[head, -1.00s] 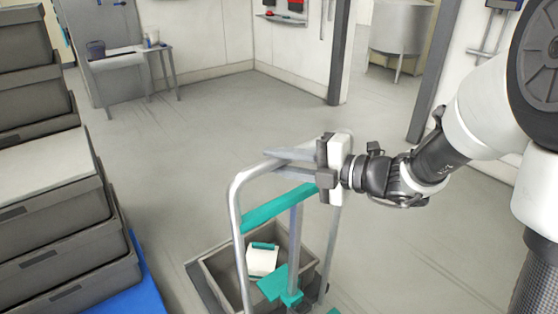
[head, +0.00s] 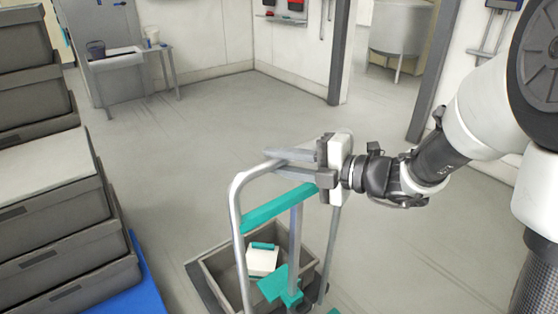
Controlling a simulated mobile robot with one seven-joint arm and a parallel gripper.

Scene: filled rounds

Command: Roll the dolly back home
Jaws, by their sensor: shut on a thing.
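The dolly (head: 237,213) stands upright in front of me at the lower middle of the head view. It has a silver tube handle frame, a teal crossbar (head: 278,207) and a teal bracket lower down. My gripper (head: 288,163) is at the top of the handle, with its fingers pointing left, and is shut on the handle's top tube. A grey crate (head: 216,269) sits on the dolly's base and holds a white box with a teal top (head: 262,260). The dolly's wheels are hidden.
Stacked grey crates (head: 62,205) stand close on the left on a blue base (head: 145,282). A small table (head: 165,55) and sink stand at the back left. A dark post (head: 338,55) and doorway are at the back, with a metal vat (head: 400,30) beyond. The middle floor is clear.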

